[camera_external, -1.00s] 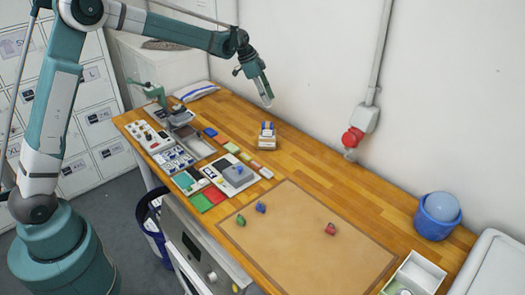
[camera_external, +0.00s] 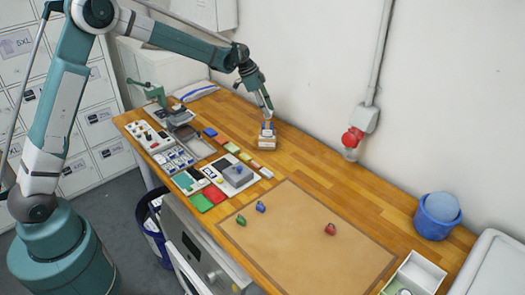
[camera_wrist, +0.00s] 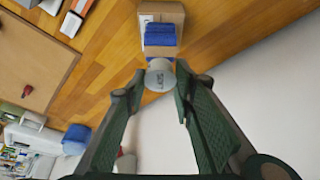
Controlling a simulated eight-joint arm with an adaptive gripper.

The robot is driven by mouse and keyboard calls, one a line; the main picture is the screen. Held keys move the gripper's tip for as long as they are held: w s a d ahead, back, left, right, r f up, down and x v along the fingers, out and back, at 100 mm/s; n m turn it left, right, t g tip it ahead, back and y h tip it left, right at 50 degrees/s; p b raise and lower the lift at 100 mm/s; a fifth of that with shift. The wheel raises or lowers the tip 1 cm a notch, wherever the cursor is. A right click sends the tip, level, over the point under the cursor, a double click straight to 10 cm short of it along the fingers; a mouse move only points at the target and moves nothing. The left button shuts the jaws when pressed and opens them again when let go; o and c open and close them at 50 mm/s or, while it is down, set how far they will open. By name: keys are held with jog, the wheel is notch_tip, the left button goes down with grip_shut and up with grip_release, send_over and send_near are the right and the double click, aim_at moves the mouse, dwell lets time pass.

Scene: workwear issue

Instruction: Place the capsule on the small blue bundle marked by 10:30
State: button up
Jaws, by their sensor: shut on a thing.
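My gripper (camera_wrist: 160,84) is shut on a pale grey rounded capsule (camera_wrist: 160,74), which shows between the fingertips in the wrist view with small dark lettering on it. A blue folded bundle (camera_wrist: 160,38) lies on a light brown box just beyond the capsule in the wrist view. In the external view my gripper (camera_external: 267,115) is right above this box (camera_external: 267,144). The bundle on it is small there and partly covered by the fingertips. Whether the capsule touches the bundle I cannot tell. I cannot read a 10:30 mark.
A brown mat (camera_external: 310,245) holds a green piece (camera_external: 241,220), a blue piece (camera_external: 261,207) and a red piece (camera_external: 330,229). Trays and a grey device (camera_external: 238,175) stand left of the box. A blue tub (camera_external: 436,218) is at the right.

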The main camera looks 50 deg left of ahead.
jog(key=shift+f, duration=1.85)
jog(key=shift+f, duration=0.15)
jog(key=o, duration=0.8)
jog(key=shift+v, duration=6.15)
